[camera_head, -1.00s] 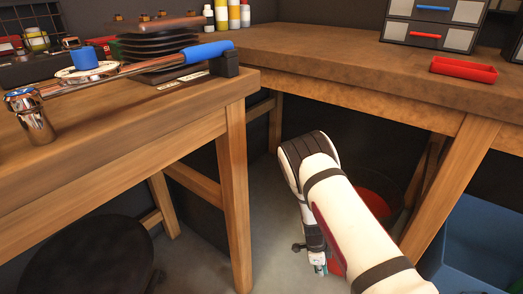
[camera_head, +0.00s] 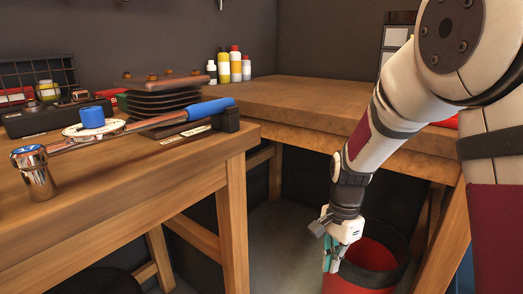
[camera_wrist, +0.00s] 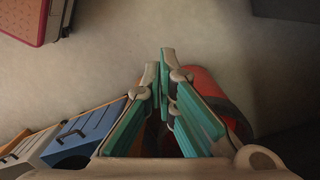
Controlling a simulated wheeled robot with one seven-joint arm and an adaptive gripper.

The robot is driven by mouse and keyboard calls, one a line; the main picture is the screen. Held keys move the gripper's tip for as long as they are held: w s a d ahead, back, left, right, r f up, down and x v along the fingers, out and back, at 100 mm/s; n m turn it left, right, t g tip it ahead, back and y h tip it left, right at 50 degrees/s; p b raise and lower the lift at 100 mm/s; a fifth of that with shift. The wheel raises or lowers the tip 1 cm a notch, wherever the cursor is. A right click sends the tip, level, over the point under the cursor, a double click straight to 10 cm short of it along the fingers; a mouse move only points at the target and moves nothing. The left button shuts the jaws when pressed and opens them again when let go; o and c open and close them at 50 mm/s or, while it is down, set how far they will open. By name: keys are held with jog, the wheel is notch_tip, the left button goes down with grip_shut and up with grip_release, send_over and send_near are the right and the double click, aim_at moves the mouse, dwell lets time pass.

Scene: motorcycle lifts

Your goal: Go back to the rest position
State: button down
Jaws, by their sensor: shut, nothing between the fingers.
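My gripper (camera_head: 330,262) hangs pointing down in the head view, in the gap between the two wooden benches. It is beside and in front of a red bucket with a dark rim (camera_head: 375,265). In the wrist view my gripper's teal fingers (camera_wrist: 163,85) are closed together with nothing between them. The red bucket also shows there, partly hidden behind the fingers (camera_wrist: 205,80). My arm rises from the gripper to the upper right of the head view.
The left bench (camera_head: 130,185) holds a torque wrench (camera_head: 150,124) and a stack of dark plates (camera_head: 165,100). The right bench (camera_head: 330,105) carries several bottles (camera_head: 235,65) at the back. A blue box (camera_wrist: 85,132) and a red case (camera_wrist: 35,18) stand on the floor.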

jog(key=s+r+n, duration=0.6)
jog(key=s+r, duration=0.8)
jog(key=s, duration=0.1)
jog(key=s+d+r+n+t, duration=0.1)
jog(key=s+n, duration=0.2)
jog(key=s, duration=0.5)
jog(key=s+d+r+n, duration=0.1)
jog(key=s+r+n, duration=0.15)
jog(key=s, duration=0.65)
notch_tip(320, 180, up, 34)
jog(key=n+t+p, duration=0.1)
jog(key=t+p, duration=0.3)
jog(key=p, duration=3)
jog(key=shift+d+r, duration=0.25)
jog(key=shift+d, duration=0.1)
jog(key=shift+w, duration=0.1)
